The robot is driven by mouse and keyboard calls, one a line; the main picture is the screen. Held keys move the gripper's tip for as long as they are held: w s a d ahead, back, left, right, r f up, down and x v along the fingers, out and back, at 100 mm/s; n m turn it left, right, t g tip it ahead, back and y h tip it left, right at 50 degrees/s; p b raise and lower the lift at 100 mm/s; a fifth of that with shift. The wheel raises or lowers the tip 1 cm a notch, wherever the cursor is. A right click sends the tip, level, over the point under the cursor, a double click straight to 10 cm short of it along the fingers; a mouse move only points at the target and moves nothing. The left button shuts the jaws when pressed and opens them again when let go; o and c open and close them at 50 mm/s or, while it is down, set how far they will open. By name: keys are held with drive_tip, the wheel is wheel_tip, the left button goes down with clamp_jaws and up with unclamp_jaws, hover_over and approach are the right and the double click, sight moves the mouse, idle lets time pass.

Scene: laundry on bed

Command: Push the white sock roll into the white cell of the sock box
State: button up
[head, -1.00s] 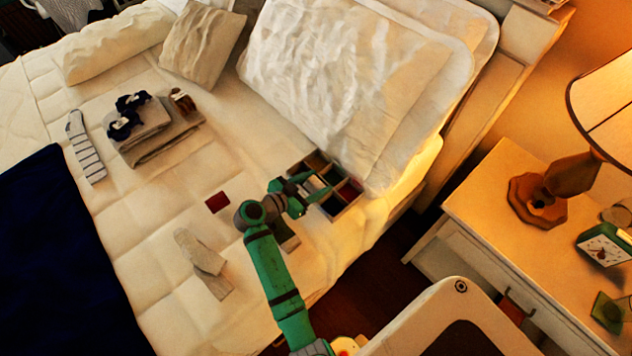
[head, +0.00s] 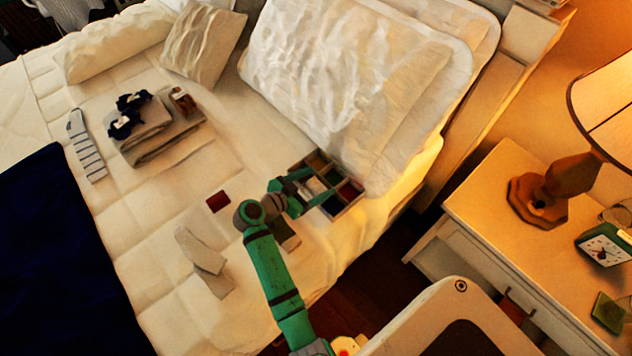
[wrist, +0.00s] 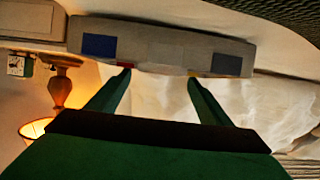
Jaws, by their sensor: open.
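The sock box (head: 352,207) is a divided box with coloured cells, on the bed beside the big pillow. My gripper (head: 312,184) is at its near left side, with the two green fingers spread apart. A small whitish thing, probably the white sock roll (head: 315,185), shows between the fingers at the box; I cannot tell how deep it sits. In the wrist view, my gripper (wrist: 157,76) is open in front of the box wall (wrist: 226,42), which has blue, red, pale, yellow and dark patches. The pale cell's inside is hidden there.
A dark red square (head: 218,202) and loose light socks (head: 201,251) lie left of my arm. Folded grey cloth (head: 158,132) with dark socks and a striped sock (head: 87,150) lie farther left. The nightstand (head: 480,205) with a lamp is at right.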

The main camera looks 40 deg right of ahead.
drive_tip(key=v, duration=1)
drive_tip(key=shift+a, duration=0.15)
drive_tip(key=shift+r, duration=0.15)
drive_tip(key=shift+w, duration=0.1)
